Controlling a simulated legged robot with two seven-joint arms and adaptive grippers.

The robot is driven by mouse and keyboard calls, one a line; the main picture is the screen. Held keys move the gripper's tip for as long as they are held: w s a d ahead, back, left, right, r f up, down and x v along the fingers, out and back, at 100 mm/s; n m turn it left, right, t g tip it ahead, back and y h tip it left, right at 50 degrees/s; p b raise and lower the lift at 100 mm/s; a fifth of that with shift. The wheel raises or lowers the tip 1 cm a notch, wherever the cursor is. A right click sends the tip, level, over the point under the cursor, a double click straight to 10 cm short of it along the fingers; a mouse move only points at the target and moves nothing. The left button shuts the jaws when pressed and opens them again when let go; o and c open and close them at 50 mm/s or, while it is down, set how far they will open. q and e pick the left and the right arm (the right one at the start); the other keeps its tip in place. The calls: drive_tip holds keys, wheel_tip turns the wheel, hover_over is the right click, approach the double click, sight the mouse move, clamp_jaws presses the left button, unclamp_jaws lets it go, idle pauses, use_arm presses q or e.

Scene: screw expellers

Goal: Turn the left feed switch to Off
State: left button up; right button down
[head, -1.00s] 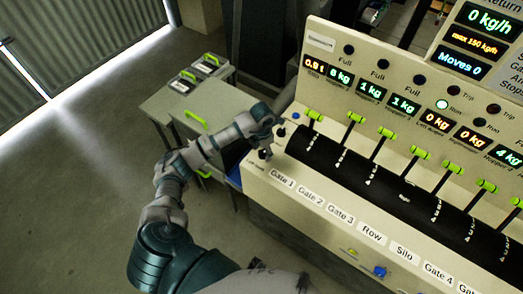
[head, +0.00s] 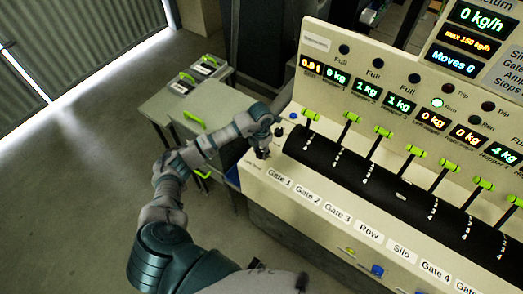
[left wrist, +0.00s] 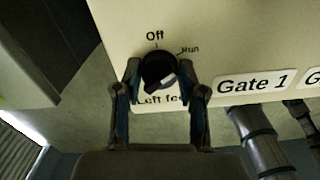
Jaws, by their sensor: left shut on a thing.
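The left feed switch (left wrist: 158,70) is a round black knob with a light-grey bar across its lower right part. "Off" is printed above it and "Run" to its upper right. Its "Left feed" label below is partly covered. My left gripper (left wrist: 161,66) has one finger on each side of the knob and is shut on it. In the head view my left gripper (head: 263,143) is at the panel's left end, left of the Gate 1 label, and it largely hides the switch. My right gripper is not in view.
The Gate 1 label (left wrist: 252,84) is just right of the switch. A row of green-handled levers (head: 352,118) runs along the panel to the right. A grey cabinet (head: 222,105) with green handles stands behind my left arm. The floor at left is clear.

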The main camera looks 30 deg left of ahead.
use_arm(q)
drive_tip(key=n, duration=0.3)
drive_tip(key=shift+s+a+f+p, duration=0.1)
drive_tip(key=shift+s+f+p, duration=0.2)
drive_tip(key=shift+p, duration=0.1)
drive_tip(key=n+p, duration=0.1)
drive_tip(key=n, duration=0.3)
drive_tip(key=shift+n+p, duration=0.5)
drive_tip(key=shift+n, duration=1.2)
drive_tip(key=shift+f+n, duration=0.1)
drive_tip(key=shift+n, duration=0.2)
